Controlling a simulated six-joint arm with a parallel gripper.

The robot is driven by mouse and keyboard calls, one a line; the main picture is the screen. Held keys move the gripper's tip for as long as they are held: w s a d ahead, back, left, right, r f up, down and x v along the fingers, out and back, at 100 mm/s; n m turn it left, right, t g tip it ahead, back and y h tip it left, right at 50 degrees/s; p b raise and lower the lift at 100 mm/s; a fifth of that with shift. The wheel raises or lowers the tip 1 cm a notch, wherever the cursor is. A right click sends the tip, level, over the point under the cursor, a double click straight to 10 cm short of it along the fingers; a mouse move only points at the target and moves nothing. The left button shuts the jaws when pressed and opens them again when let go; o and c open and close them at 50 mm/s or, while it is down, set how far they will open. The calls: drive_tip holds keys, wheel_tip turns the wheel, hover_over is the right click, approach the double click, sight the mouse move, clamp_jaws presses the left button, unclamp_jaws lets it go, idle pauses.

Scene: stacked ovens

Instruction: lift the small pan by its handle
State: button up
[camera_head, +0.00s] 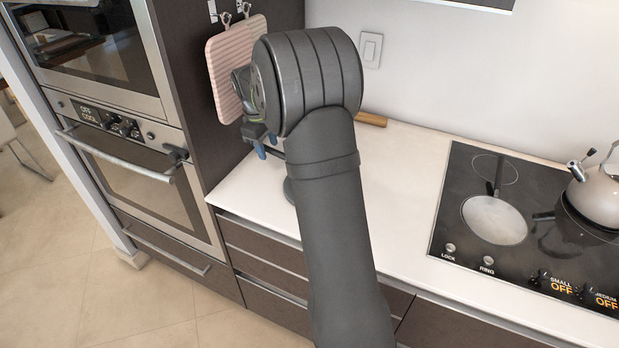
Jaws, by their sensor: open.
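A pan (494,220) with a light grey inside lies flat on the left of the black cooktop. Its dark handle (498,178) points toward the wall. My gripper (267,147) is well to the left of the pan, over the left end of the counter beside the oven cabinet. Its blue fingertips point down and are open, with nothing seen between them. My arm covers much of the gripper's right side. A dark rounded thing (289,190) shows partly behind my arm at the counter; I cannot tell what it is.
A kettle (600,192) stands right of the pan on the cooktop (455,200). A pink board (236,60) hangs close behind my gripper. Stacked ovens (140,170) are at left. A wooden piece (371,119) lies by the wall. The white counter (400,170) between arm and cooktop is clear.

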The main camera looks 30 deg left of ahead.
drive_tip(key=shift+w+f, duration=0.2)
drive_tip(key=shift+f, duration=0.85)
clamp_jaws()
drive_tip(key=shift+r, duration=0.1)
idle(0.5)
